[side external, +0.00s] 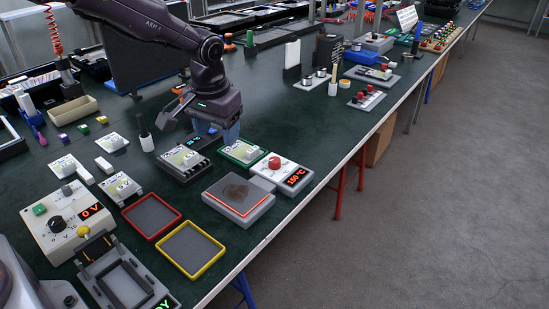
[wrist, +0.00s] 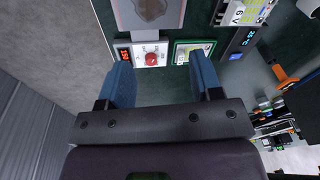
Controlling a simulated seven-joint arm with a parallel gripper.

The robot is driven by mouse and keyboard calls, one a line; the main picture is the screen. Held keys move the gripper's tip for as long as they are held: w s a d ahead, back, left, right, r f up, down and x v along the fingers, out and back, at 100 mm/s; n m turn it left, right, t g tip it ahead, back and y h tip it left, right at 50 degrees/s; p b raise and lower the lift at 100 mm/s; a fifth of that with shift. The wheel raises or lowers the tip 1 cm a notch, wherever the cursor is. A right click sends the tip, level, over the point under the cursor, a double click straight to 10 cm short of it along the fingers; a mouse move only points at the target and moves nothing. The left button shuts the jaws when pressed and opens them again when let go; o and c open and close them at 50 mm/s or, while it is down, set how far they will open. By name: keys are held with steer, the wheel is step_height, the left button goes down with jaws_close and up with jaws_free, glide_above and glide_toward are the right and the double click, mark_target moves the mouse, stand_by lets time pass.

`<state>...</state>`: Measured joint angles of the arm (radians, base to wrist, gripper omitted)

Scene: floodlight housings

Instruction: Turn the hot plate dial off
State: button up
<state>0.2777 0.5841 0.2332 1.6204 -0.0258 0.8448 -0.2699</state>
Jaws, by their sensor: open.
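The hot plate (side external: 238,211) is a grey block with a stained, orange-edged top near the table's front edge. Its white control box (side external: 297,167) has a red dial (side external: 274,163) and a lit red display (side external: 296,178) that reads about 150 °C. The dial also shows in the wrist view (wrist: 151,59), between and slightly beyond the blue fingers. My gripper (side external: 224,134) is open and empty, above the table, behind and left of the dial in the side view. The fingers are apart from the dial. The fingertips are partly hidden in the side view.
A green-framed module (side external: 242,152) stands beside the control box, and a dark device with a blue display (side external: 196,141) is left of it. A red-rimmed tray (side external: 151,216) and yellow-rimmed tray (side external: 191,250) lie left of the hot plate. Table right of the control box is clear.

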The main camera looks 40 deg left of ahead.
steer(key=w+d+f+n+y, duration=0.1)
steer(key=w+d+f+n, duration=0.1)
steer(key=w+f, duration=0.65)
steer(key=n+t, duration=0.2)
steer(key=t, duration=0.1)
glide_toward(274, 159)
steer(key=shift+g, duration=0.3)
steer(key=x, duration=0.9)
steer(key=shift+w+d, duration=0.1)
steer(key=shift+w, duration=0.15)
steer(key=c, duration=0.9)
